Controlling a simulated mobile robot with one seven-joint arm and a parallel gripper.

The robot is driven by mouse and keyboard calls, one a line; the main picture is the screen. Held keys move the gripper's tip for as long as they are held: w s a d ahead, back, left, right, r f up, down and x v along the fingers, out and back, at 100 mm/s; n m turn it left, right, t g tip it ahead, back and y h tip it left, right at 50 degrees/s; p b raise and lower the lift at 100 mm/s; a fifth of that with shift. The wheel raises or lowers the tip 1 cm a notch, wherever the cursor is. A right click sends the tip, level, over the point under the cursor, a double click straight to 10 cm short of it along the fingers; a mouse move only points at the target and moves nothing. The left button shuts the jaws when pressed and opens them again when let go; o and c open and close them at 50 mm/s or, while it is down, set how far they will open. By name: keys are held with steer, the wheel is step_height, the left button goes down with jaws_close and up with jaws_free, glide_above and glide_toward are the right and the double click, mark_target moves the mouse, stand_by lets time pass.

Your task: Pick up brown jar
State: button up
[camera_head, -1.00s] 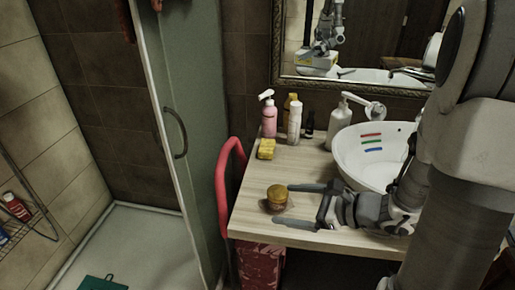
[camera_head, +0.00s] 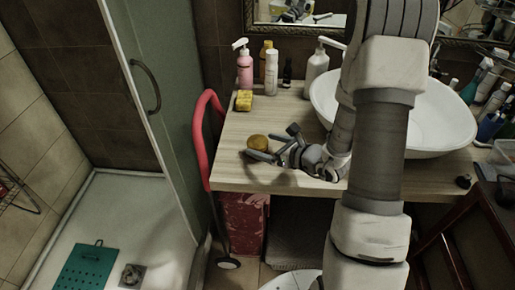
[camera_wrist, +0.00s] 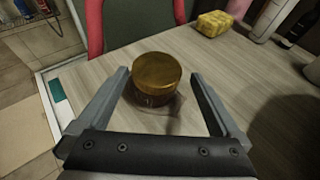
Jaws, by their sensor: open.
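The brown jar (camera_head: 257,142) stands upright near the front left of the wooden counter (camera_head: 232,172). It has a golden-brown lid and is partly hidden by my gripper in the head view. In the wrist view the jar (camera_wrist: 156,72) sits between the tips of the two fingers, with its lid fully visible and clear gaps on both sides. My gripper (camera_head: 277,145) is open, low over the counter, and its fingers point toward the jar from the right. The fingers do not appear to touch the jar.
A yellow sponge (camera_head: 243,100), a pink pump bottle (camera_head: 244,68) and a white bottle (camera_head: 271,72) stand behind the jar. A white basin (camera_head: 440,120) is to the right. A red rail (camera_head: 199,140) rises beside the counter's left edge.

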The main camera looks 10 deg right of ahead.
mark_target(251, 142)
steer(key=shift+x, duration=3.05)
steer(key=shift+s+a+f, duration=0.15)
steer(key=shift+c, duration=0.3)
steer(key=c, duration=1.4)
